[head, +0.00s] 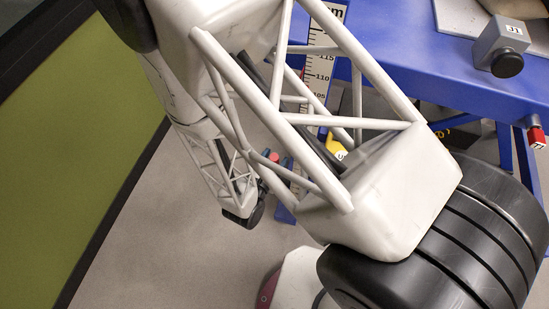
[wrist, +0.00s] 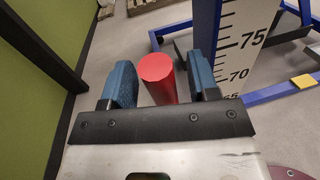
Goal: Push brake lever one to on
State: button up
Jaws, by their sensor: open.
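A red cylinder with a flat round end (wrist: 158,72) stands between the blue pads of my gripper (wrist: 164,84) in the wrist view. It may be the grip of a brake lever, but no number or on mark is readable. My gripper is open, with one pad to each side of the cylinder; a gap shows on the left, and the right pad is very close. In the head view, a small red end (head: 273,157) shows beside my arm, which hides most of that area. The lever's base and pivot are hidden.
A white measuring scale (wrist: 236,50) on a blue post stands just right of the gripper. Blue frame bars (wrist: 285,98) lie low at right. A blue table (head: 420,60) carries a grey box with a black knob (head: 507,63). A green panel (head: 75,120) borders the left.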

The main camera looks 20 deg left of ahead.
jog(key=shift+c, duration=0.3)
grip_shut()
jog(key=s+f+m+t+h, duration=0.1)
jog(key=s+f+t, duration=0.2)
jog(key=s, duration=0.4)
jog(key=shift+s+t, duration=0.3)
jog(key=shift+t, duration=0.5)
jog(key=shift+o, duration=0.3)
grip_release()
jog(key=shift+s, duration=0.15)
